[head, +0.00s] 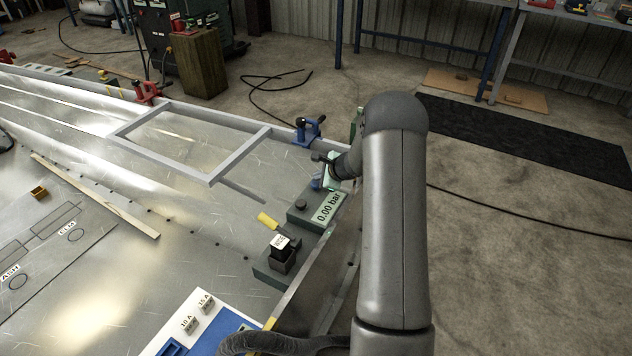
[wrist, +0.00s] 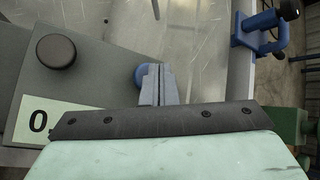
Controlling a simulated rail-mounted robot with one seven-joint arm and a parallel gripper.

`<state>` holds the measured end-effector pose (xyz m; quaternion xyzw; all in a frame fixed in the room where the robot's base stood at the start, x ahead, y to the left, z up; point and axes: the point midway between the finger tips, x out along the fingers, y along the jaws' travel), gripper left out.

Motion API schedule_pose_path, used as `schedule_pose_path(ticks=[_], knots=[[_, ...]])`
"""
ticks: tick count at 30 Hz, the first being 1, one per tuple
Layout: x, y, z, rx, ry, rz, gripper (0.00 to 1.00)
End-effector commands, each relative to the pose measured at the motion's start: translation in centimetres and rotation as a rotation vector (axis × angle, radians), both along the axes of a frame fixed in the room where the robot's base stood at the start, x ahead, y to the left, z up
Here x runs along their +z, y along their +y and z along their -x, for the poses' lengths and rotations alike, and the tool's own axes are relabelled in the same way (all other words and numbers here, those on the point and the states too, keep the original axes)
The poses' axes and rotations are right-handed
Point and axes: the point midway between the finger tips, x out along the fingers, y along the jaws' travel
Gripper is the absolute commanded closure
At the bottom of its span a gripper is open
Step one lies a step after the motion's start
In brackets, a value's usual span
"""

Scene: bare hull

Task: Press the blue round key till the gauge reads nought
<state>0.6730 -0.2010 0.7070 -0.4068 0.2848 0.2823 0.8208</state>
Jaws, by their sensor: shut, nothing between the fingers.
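The blue round key (wrist: 140,77) shows in the wrist view at the edge of the grey-green gauge box, partly hidden behind my fingers. My gripper (wrist: 160,70) is shut and empty, with its fingertips over or against the key; I cannot tell whether they press it. In the head view my gripper (head: 316,187) is low at the far end of the gauge box (head: 297,217), and I cannot make out the key apart from it there. The gauge display (head: 329,206) reads 0.00 bar in the head view.
A black round key (head: 301,204) is on the same box, left of my gripper. A blue clamp (head: 308,130) stands just beyond. A grey frame (head: 215,175) lies left on the metal sheet. A yellow-handled tool (head: 268,221) and a black block (head: 282,258) are nearer.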

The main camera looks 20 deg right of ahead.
Motion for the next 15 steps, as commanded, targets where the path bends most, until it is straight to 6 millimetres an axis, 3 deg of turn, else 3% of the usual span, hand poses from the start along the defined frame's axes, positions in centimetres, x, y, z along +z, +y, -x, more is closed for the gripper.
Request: schedule_pose_path(ticks=[15], knots=[[0.97,0.01,-0.02,0.0,-0.001,0.0,1.0]])
